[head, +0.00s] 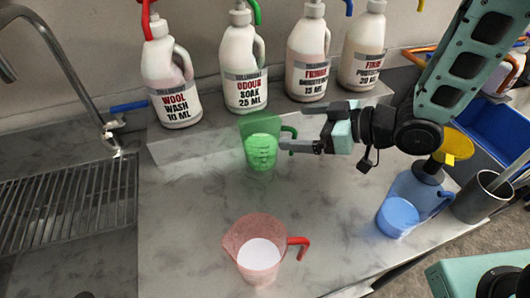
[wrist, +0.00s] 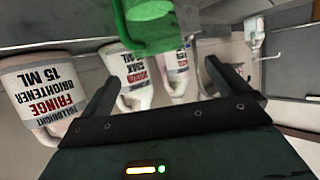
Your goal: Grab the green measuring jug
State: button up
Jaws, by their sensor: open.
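The green measuring jug (head: 262,148) stands upright on the grey counter, in front of the raised ledge, below the ODOUR SOAK bottle. Its handle is on its right side. In the wrist view the green jug (wrist: 150,22) shows at the top edge, partly cut off, beyond the fingers. My gripper (head: 304,140) is open, just right of the jug, with its fingers pointing left toward the handle. The fingers (wrist: 160,80) also show in the wrist view, spread apart with nothing between them. I cannot tell whether a fingertip touches the handle.
A red jug (head: 260,252) with white contents stands at the front. Several white bottles, including WOOL WASH (head: 170,80), line the ledge (head: 190,143) behind. A sink drainer (head: 65,205) is left.

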jog(key=p, duration=0.4)
send_near(245, 124)
jog(key=x, duration=0.3)
jog(key=shift+w+a+f, duration=0.35)
jog(key=shift+a+f, duration=0.15)
jog(key=shift+f, duration=0.05)
jog(key=shift+r, duration=0.1)
jog(key=c, duration=1.7)
